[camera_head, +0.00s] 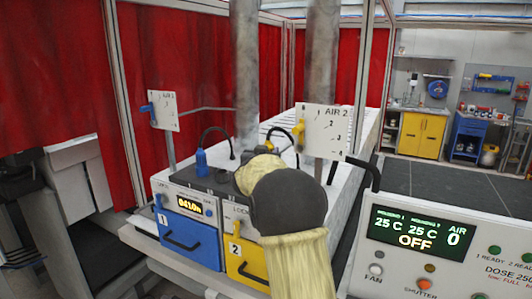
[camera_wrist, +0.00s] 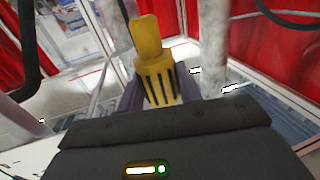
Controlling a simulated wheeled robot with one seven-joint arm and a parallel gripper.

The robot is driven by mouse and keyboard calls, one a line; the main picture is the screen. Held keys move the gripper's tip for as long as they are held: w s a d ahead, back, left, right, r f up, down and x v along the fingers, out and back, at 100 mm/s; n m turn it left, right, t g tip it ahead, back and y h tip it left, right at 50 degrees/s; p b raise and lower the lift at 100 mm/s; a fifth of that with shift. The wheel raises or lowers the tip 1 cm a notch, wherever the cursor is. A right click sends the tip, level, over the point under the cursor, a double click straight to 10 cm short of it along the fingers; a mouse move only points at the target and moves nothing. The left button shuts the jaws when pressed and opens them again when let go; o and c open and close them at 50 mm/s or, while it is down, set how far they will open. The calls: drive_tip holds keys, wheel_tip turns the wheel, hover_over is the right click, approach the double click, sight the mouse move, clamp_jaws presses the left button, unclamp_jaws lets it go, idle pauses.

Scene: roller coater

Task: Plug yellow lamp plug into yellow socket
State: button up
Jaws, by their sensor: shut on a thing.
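The yellow lamp plug (camera_wrist: 155,75) shows in the wrist view, with a ribbed lower body and a smooth narrower top. My gripper (camera_wrist: 160,90) is shut on its ribbed body, with a dark finger on each side. In the head view my own beige and dark grey arm covers most of the gripper and the plug. The yellow socket cannot be made out; my arm hides part of the machine top. A blue plug (camera_head: 201,161) stands upright on the dark top of the machine at the left, with a black cable arching from it.
A blue drawer (camera_head: 188,240) and a yellow drawer (camera_head: 243,262) are in the machine front. The AIR 1 panel (camera_head: 166,110) and AIR 2 panel (camera_head: 328,118) stand near two vertical pipes. A control box (camera_head: 440,245) is at the right. Red curtains (camera_head: 180,65) hang behind.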

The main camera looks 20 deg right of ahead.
drive_tip(key=shift+s+d+f, duration=0.1)
drive_tip(key=shift+f, duration=0.05)
drive_tip(key=shift+f+b, duration=1.6)
drive_tip(key=shift+b, duration=0.2)
drive_tip(key=shift+f+b, duration=0.9)
drive_tip(key=shift+f, duration=0.4)
drive_tip(key=shift+f+b, duration=0.4)
drive_tip(key=shift+f, duration=0.25)
drive_tip(key=o, duration=1.1)
drive_tip(key=shift+s+a, duration=0.1)
drive_tip(key=shift+a, duration=0.1)
